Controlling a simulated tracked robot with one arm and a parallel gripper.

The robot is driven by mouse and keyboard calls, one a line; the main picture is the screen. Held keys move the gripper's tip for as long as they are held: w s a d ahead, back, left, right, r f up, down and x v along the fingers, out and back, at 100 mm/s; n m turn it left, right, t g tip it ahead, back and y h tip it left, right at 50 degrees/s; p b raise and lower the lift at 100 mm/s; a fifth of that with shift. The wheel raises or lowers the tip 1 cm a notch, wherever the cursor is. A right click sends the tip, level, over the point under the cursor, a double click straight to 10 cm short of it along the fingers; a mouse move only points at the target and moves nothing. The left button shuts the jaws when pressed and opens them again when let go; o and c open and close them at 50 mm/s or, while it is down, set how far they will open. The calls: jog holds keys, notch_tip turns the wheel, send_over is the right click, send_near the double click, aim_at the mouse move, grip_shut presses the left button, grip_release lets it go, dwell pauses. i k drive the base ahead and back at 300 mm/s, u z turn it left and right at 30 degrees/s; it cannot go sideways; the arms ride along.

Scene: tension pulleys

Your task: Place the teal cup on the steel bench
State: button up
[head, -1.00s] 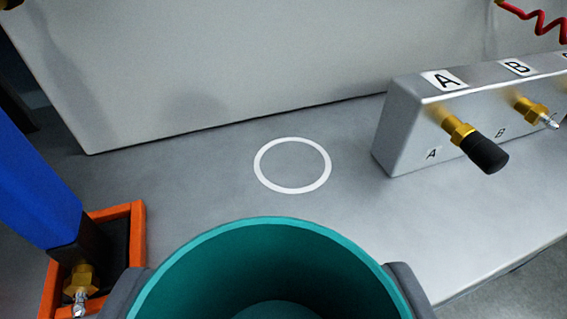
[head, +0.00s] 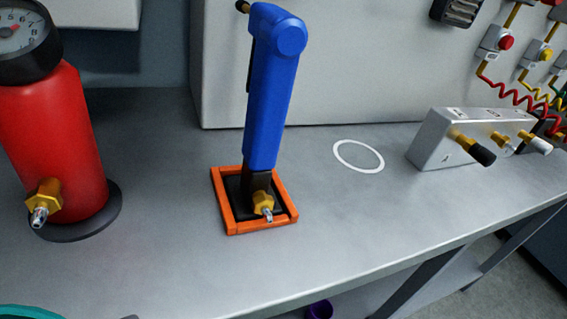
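The teal cup (head: 30,312) shows only as a strip of rim at the bottom left corner; the rest is out of frame. A small dark grey tip of my gripper (head: 130,317) shows just right of it at the bottom edge. One second ago the fingers flanked the cup on both sides, and cup and finger keep much the same spacing now, so my gripper appears shut on it. The contact itself is out of frame. The steel bench (head: 350,225) spans the view, with a white ring (head: 359,156) marked on its bare top.
A blue lever (head: 272,95) stands in an orange frame (head: 258,228) at the middle. A red cylinder (head: 62,140) with a gauge (head: 22,38) stands left. A grey valve block (head: 440,137) is right of the ring. A purple object (head: 319,310) sits below the bench's front edge.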

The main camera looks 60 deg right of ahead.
aim_at(358, 155)
jog(key=u, duration=0.15)
jog(key=k, duration=1.2)
jog(key=z, duration=0.55)
jog(key=i, duration=1.5)
jog(key=u, duration=0.05)
